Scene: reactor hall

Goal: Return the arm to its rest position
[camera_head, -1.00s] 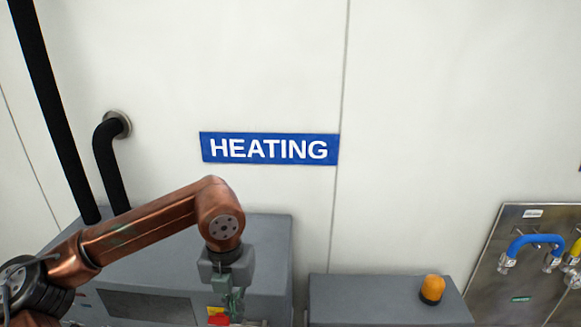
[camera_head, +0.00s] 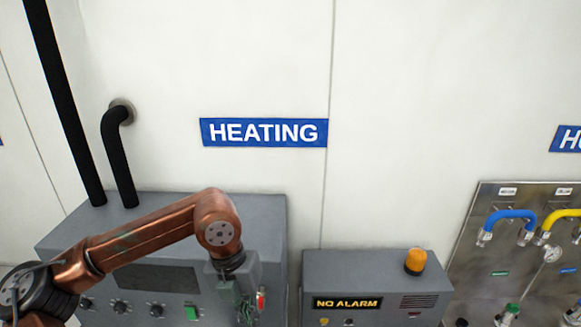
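My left arm, copper-coloured, comes in from the lower left and bends down at its wrist in front of a grey heating unit. My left gripper (camera_head: 243,300) points down before the unit's right front. Its fingers are small and blurred against the panel, so I cannot tell whether they are open or shut. No held thing can be made out. My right arm and gripper are not in view.
The grey heating unit (camera_head: 72,238) has knobs, a green button (camera_head: 191,313) and a red part (camera_head: 261,301) beside my gripper. A grey alarm box (camera_head: 340,268) reading NO ALARM carries an orange lamp (camera_head: 415,261). A metal hose panel (camera_head: 480,215) stands right.

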